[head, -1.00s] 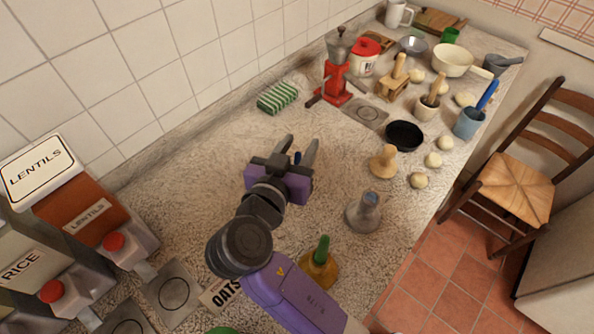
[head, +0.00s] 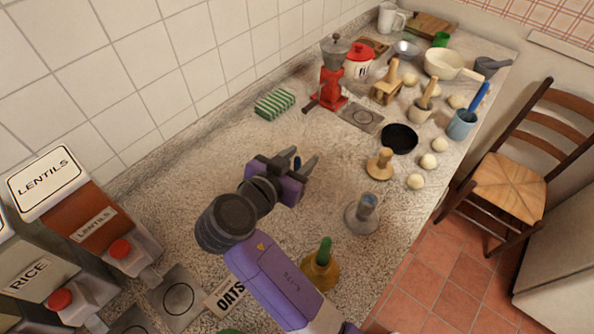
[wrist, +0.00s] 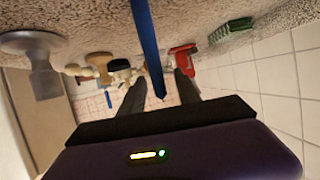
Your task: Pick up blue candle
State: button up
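The blue candle (wrist: 147,38) is a thin blue stick. In the wrist view, which shows the counter at the top, it runs from the top edge down between my two fingers. Only a small blue piece of it (head: 297,162) shows between the fingers in the head view. My gripper (head: 302,164) is low over the middle of the counter. Its dark fingers (wrist: 158,88) are apart, one on each side of the candle, with gaps visible. The candle's far end is outside the wrist view.
The speckled counter (head: 225,150) is clear left of my gripper. Lentils dispenser (head: 85,215) stands left.

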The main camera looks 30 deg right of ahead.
jog(key=shift+x, duration=1)
grip_shut()
jog(key=shift+r, duration=0.2)
